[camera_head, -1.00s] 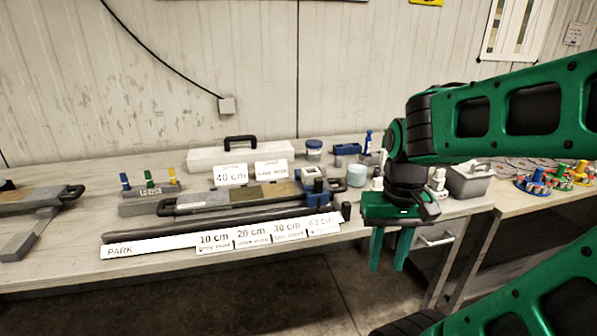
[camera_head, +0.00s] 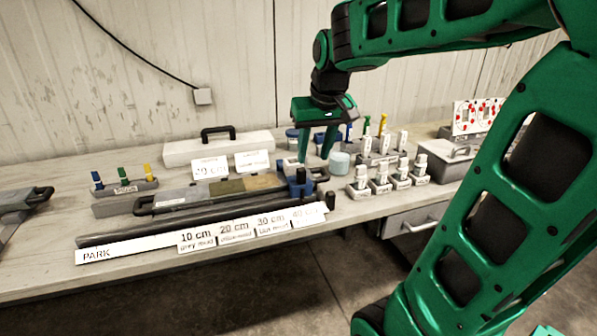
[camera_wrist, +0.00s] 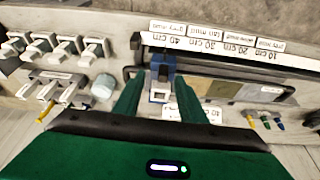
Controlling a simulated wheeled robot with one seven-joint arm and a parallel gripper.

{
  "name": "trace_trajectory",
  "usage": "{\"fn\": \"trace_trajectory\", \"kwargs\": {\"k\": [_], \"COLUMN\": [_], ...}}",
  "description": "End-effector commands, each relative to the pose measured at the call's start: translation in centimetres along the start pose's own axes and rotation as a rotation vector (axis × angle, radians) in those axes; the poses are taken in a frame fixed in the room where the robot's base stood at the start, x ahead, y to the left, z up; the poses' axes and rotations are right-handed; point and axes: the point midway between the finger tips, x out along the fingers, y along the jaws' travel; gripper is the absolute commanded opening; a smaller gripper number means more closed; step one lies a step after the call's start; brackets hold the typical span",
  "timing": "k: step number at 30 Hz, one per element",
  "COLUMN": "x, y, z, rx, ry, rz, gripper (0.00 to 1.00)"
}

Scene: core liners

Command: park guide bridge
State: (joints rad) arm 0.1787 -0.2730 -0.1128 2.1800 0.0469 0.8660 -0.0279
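The guide bridge (camera_head: 300,184) is a dark blue block with upright posts. It sits at the right end of the core tray (camera_head: 178,196) on the bench. In the wrist view the bridge (camera_wrist: 162,72) is blue with a pale square part and lies between and beyond my finger tips. My gripper (camera_head: 315,158) is open and empty, pointing down above and slightly behind the bridge; its fingers also show in the wrist view (camera_wrist: 160,88). The white strip marked PARK (camera_head: 130,250) runs along the bench front, with labels from 10 to 40 cm.
A white case with a black handle (camera_head: 218,149) stands behind the tray. A pale blue-lidded jar (camera_head: 339,163) and several white-topped bottles (camera_head: 381,181) stand right of the bridge. A small block with colored pegs (camera_head: 124,187) is at the left. Dark rods (camera_head: 140,222) lie behind the strip.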

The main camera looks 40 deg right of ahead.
Motion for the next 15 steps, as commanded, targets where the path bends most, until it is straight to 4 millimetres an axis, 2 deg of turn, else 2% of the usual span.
{"fn": "trace_trajectory", "kwargs": {"k": [1, 4, 8, 15], "x": [-0.1, 0.1, 1.5, 5.8], "y": [-0.6, -1.1, -1.1, -1.0], "z": [-1.3, -2.6, -2.6, -2.7], "rx": [-0.015, -0.029, -0.029, -0.025], "ry": [0.019, 0.038, 0.037, 0.034], "rz": [-0.005, -0.01, -0.01, -0.009], "gripper": [0.38, 0.38, 0.38, 0.38]}}
